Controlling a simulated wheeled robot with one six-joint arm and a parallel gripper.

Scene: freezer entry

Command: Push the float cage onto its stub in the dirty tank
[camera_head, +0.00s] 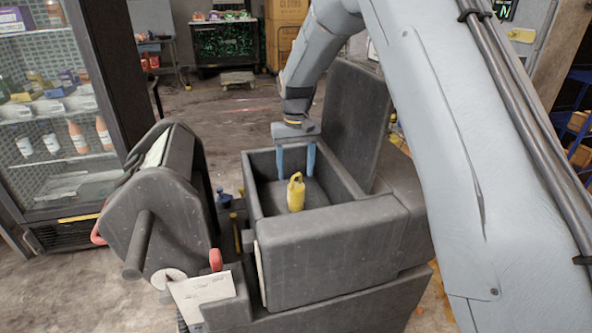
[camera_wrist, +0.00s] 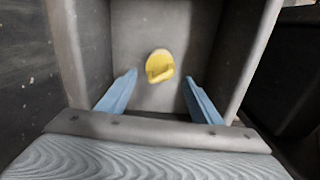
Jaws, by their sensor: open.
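The float cage (camera_head: 295,193) is a small yellow piece with a loop at its top. It stands upright inside the grey dirty tank (camera_head: 330,222), near the middle of the floor. In the wrist view the float cage (camera_wrist: 160,66) lies ahead of and between my blue fingers, apart from both. My gripper (camera_head: 296,174) is open and empty, reaching down into the tank; it also shows in the wrist view (camera_wrist: 160,80). The stub cannot be made out, and whether the cage sits on it cannot be told.
The tank's grey lid (camera_head: 352,120) stands raised at the back right. A grey machine part with a handle (camera_head: 160,205) is at the left, near a white paper (camera_head: 203,296). A glass-front fridge (camera_head: 60,110) is at the far left. Open floor lies behind the tank.

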